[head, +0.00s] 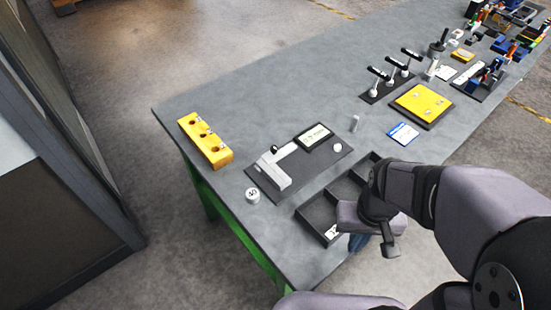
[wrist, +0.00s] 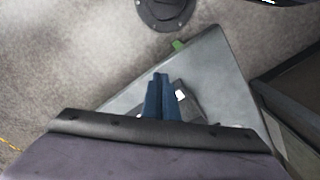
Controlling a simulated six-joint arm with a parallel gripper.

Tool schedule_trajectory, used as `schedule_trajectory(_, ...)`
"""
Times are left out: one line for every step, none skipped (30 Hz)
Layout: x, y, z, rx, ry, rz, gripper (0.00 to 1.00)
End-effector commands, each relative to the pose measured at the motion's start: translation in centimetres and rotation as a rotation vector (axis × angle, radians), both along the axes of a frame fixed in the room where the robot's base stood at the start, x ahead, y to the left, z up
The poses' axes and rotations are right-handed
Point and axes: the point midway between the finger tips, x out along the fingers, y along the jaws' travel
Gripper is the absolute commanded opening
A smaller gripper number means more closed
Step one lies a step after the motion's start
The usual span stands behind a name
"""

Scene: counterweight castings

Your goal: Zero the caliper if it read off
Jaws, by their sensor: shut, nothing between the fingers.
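The caliper (head: 283,162) is a grey bench gauge lying on a dark plate (head: 300,176), with pale jaws at its left end. Its display (head: 313,136) shows dark digits on a light screen, too small for me to read. A round white button (head: 337,148) sits on the plate, right of the display. My gripper (head: 358,243) hangs low at the table's front edge, beside the dark tray and well apart from the caliper. Its blue fingers, also in the wrist view (wrist: 161,100), are together with nothing between them.
A yellow holed block (head: 205,143), blue-white card (head: 403,133) and yellow plate (head: 423,103) lie around.

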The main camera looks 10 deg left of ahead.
Motion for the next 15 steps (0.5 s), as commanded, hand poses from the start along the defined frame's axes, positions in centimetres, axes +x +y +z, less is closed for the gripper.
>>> schedule_trajectory(0.0, 0.0, 0.0, 0.0, 0.0, 0.0, 0.0)
schedule_trajectory(0.0, 0.0, 0.0, 0.0, 0.0, 0.0, 0.0)
schedule_trajectory(0.0, 0.0, 0.0, 0.0, 0.0, 0.0, 0.0)
schedule_trajectory(0.0, 0.0, 0.0, 0.0, 0.0, 0.0, 0.0)
schedule_trajectory(0.0, 0.0, 0.0, 0.0, 0.0, 0.0, 0.0)
schedule_trajectory(0.0, 0.0, 0.0, 0.0, 0.0, 0.0, 0.0)
schedule_trajectory(0.0, 0.0, 0.0, 0.0, 0.0, 0.0, 0.0)
schedule_trajectory(0.0, 0.0, 0.0, 0.0, 0.0, 0.0, 0.0)
schedule_trajectory(0.0, 0.0, 0.0, 0.0, 0.0, 0.0, 0.02)
schedule_trajectory(0.0, 0.0, 0.0, 0.0, 0.0, 0.0, 0.1)
schedule_trajectory(0.1, 0.0, 0.0, 0.0, 0.0, 0.0, 0.17)
schedule_trajectory(0.3, 0.1, 0.1, -0.001, -0.002, 0.001, 0.26)
schedule_trajectory(0.5, 0.1, 0.2, -0.003, -0.004, 0.001, 0.33)
schedule_trajectory(0.9, 0.2, 0.3, -0.005, -0.007, 0.003, 0.35)
schedule_trajectory(1.5, 0.4, 0.5, -0.009, -0.013, 0.003, 0.35)
